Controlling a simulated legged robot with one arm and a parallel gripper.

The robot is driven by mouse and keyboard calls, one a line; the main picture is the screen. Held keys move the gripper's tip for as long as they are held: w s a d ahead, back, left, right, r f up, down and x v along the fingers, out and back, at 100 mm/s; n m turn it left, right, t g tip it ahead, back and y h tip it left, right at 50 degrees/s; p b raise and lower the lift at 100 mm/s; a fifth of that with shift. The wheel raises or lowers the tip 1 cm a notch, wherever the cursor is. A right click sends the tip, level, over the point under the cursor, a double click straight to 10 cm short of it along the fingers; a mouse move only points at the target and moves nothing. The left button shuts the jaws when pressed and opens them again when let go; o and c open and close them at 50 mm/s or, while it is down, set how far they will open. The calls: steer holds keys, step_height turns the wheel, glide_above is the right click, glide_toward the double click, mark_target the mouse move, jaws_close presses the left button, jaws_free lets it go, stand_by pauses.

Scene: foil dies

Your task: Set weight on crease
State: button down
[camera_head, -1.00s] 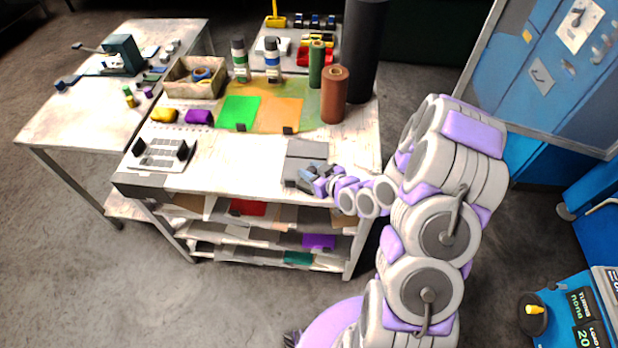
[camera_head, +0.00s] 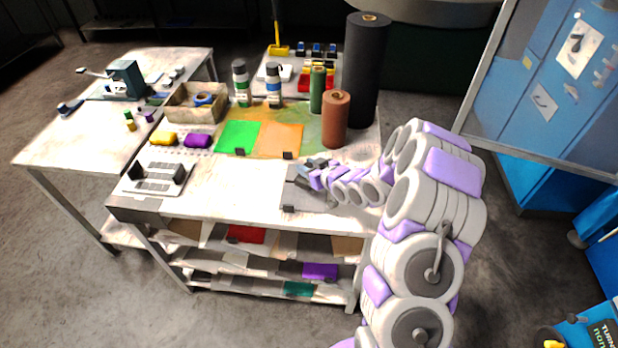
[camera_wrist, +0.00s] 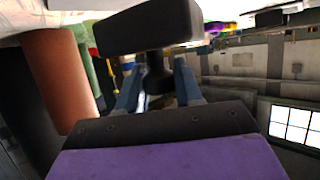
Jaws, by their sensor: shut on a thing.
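My gripper (camera_head: 318,166) is over the far part of a grey sheet (camera_head: 305,197) on the white bench. In the wrist view, the blue-grey fingers of my gripper (camera_wrist: 157,72) are shut on the narrow stem of a dark block, which I take for the weight (camera_wrist: 150,28). The block's broad part lies beyond the fingertips. The crease is hidden by my gripper in the head view. Whether the weight touches the sheet cannot be told. A small dark block (camera_head: 288,208) sits at the sheet's near left corner.
A brown roll (camera_head: 335,120), a green roll (camera_head: 317,90) and a tall black roll (camera_head: 366,70) stand behind my gripper. Green (camera_head: 238,135) and orange (camera_head: 283,138) sheets lie to the left.

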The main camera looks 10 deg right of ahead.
steer(key=shift+w, duration=0.65)
steer(key=shift+w+a, duration=0.25)
steer(key=shift+w, duration=0.3)
steer(key=shift+d+f+b, duration=0.15)
steer(key=shift+f+b, duration=0.55)
steer(key=shift+f, duration=1.1)
steer(key=shift+r, duration=0.1)
steer(key=c, duration=0.7)
jaws_free()
steer(key=shift+s, duration=0.1)
steer(key=shift+c, duration=0.2)
